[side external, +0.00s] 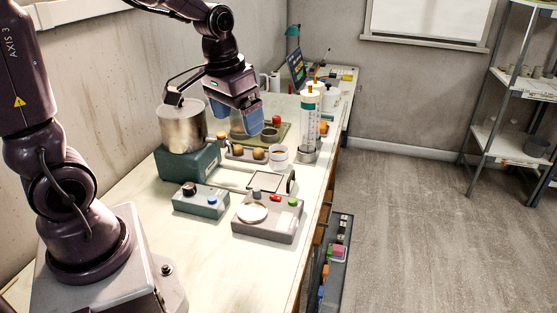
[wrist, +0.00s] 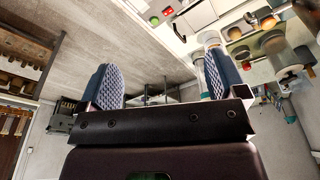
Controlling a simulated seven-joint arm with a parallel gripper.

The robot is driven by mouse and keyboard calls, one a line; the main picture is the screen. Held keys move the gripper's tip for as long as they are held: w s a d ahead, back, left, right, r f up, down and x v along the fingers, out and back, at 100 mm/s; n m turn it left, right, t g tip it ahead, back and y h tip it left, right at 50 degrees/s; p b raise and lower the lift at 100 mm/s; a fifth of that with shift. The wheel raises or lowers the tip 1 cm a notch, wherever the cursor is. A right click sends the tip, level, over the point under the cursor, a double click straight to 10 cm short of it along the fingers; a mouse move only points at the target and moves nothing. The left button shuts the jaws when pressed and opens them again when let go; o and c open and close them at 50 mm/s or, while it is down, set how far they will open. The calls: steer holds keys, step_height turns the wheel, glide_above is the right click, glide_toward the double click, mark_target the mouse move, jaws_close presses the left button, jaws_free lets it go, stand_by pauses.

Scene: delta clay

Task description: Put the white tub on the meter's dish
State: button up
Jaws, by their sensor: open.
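The white tub (side external: 279,156) is small and round with a brownish inside, and stands upright on the bench near its right edge. The meter (side external: 268,222) is a grey box nearer the camera, with red and green buttons. Its shallow white dish (side external: 252,213) sits on top, with nothing visible on it. My gripper (side external: 247,110) is open, its blue fingers above the bench, up and to the left of the tub in the picture and apart from it. In the wrist view both fingers (wrist: 162,82) are spread with nothing between them.
A large metal pot (side external: 182,128) on a green base stands left of my gripper. A teal control box (side external: 201,200) sits left of the meter. A tall clear cylinder (side external: 310,125) stands behind the tub. A green tray (side external: 277,134) and small round items crowd the middle.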

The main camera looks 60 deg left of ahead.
steer(key=w+a+f+n, duration=0.2)
steer(key=w+a+f, duration=1)
steer(key=a+f, duration=0.35)
steer(key=t+y, duration=0.2)
glide_above(279, 158)
steer(key=s, duration=0.2)
steer(key=x, duration=0.6)
steer(key=shift+a, duration=0.25)
steer(key=shift+x, duration=2.85)
steer(key=c, duration=1.2)
